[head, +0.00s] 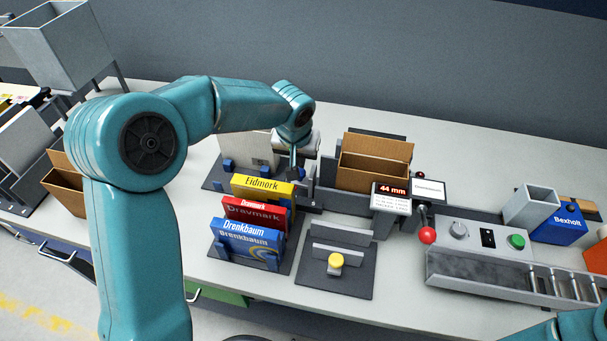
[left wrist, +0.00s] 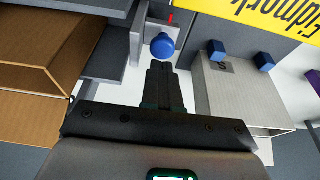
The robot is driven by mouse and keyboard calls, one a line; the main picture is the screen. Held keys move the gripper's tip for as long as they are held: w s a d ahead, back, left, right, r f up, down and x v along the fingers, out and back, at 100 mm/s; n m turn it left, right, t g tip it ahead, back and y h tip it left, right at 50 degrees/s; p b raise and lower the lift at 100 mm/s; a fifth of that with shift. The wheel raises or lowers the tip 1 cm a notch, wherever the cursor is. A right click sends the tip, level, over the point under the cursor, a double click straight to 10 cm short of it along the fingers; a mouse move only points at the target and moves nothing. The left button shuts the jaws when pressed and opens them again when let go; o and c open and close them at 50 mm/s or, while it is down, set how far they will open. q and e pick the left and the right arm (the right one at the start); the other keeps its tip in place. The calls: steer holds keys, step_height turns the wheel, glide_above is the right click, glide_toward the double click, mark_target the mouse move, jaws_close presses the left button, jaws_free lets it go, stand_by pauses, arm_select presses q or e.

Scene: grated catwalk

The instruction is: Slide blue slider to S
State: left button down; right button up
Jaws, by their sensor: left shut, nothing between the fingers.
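A round blue knob (left wrist: 162,46), which looks like the blue slider's handle, shows in the left wrist view just beyond my left gripper's fingertips. My left gripper (left wrist: 160,70) is shut with nothing between its fingers. It points at the knob; I cannot tell whether they touch. In the head view the left gripper (head: 296,168) reaches down behind the yellow Eidmork box (head: 263,187), beside a grey fixture. The knob is largely hidden there. My right gripper is out of view.
Red and blue boxes (head: 247,243) stand in front of the yellow one. An open cardboard box (head: 375,163) and a 44 mm display (head: 392,189) are right of the gripper. A yellow knob (head: 336,261) sits on a dark plate. A red-balled lever (head: 428,235) stands farther right.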

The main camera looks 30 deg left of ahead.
arm_select(q)
steer(key=shift+f+b, duration=1)
steer(key=shift+b, duration=0.1)
stand_by(0.6)
steer(key=shift+w+d+b, duration=0.15)
steer(key=shift+w+d, duration=0.05)
steer(key=shift+d, duration=0.6)
steer(key=shift+w+d+b, duration=0.15)
steer(key=shift+w+d, duration=0.05)
steer(key=shift+d, duration=0.6)
steer(key=shift+w+d+b, duration=0.15)
steer(key=shift+w+d, duration=0.05)
steer(key=shift+d, duration=0.6)
stand_by(0.3)
step_height(320, 180, up, 6)
steer(key=p, duration=0.3)
steer(key=shift+p, duration=0.4)
steer(key=shift+s, duration=0.1)
stand_by(0.4)
